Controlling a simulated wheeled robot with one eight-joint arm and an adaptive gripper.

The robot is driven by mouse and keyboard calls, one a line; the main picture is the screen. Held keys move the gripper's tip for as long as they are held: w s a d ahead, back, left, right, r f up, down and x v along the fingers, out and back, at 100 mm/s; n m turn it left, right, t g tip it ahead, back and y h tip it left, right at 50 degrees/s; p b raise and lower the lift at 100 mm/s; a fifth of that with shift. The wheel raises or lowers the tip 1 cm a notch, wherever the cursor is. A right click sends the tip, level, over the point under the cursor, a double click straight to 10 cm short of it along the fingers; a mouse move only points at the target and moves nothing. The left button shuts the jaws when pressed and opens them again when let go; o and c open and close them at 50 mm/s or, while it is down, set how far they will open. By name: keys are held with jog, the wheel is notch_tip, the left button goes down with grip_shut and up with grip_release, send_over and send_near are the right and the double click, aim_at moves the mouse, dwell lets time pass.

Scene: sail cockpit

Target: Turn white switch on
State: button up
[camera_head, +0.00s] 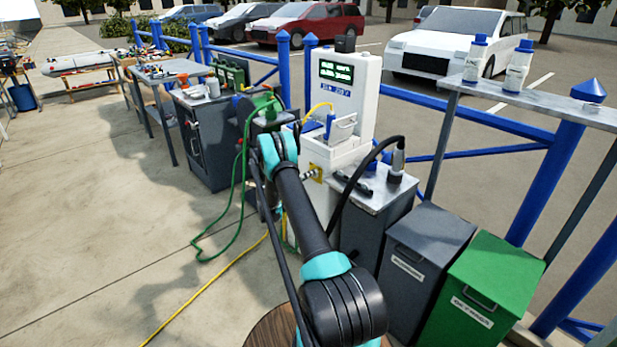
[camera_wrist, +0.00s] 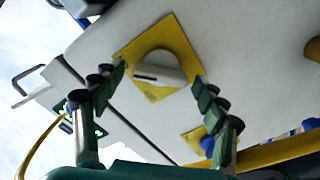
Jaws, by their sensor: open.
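The white switch (camera_wrist: 158,70) is a round rotary knob with a raised bar and a dark slot, on a yellow plate (camera_wrist: 131,52). The plate is on a white panel (camera_wrist: 225,50). In the wrist view my gripper (camera_wrist: 159,79) is open, with one green finger on each side of the knob. The fingertips look close to the plate's edges; I cannot tell whether they touch anything. In the head view my arm reaches to the white cabinet (camera_head: 365,95) with a green-lit display.
A second yellow plate with a blue knob (camera_wrist: 207,146) is near my right finger. Right of the white cabinet are a grey cabinet (camera_head: 365,235), a dark bin (camera_head: 415,265) and a green bin (camera_head: 490,290). Green and yellow hoses lie on the left floor, which is otherwise open.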

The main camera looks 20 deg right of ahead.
jog(key=v, duration=1.2)
jog(key=shift+r, duration=0.1)
jog(key=s+r+n+g+y, duration=0.25)
jog(key=s+r+y, duration=0.65)
jog(key=s+r, duration=0.75)
jog(key=s+a+f+n+y, duration=0.1)
jog(key=s+a, duration=0.3)
jog(key=s, duration=0.6)
jog(key=s+a+f+y, duration=0.1)
jog(key=s+a+y, duration=0.3)
jog(key=s, duration=0.7)
jog(key=s+a+f+n+y, duration=0.1)
jog(key=s+a+y, duration=0.2)
jog(key=s, duration=0.7)
jog(key=shift+s+a+n, duration=0.2)
jog(key=shift+a+n, duration=0.15)
jog(key=shift+a, duration=0.8)
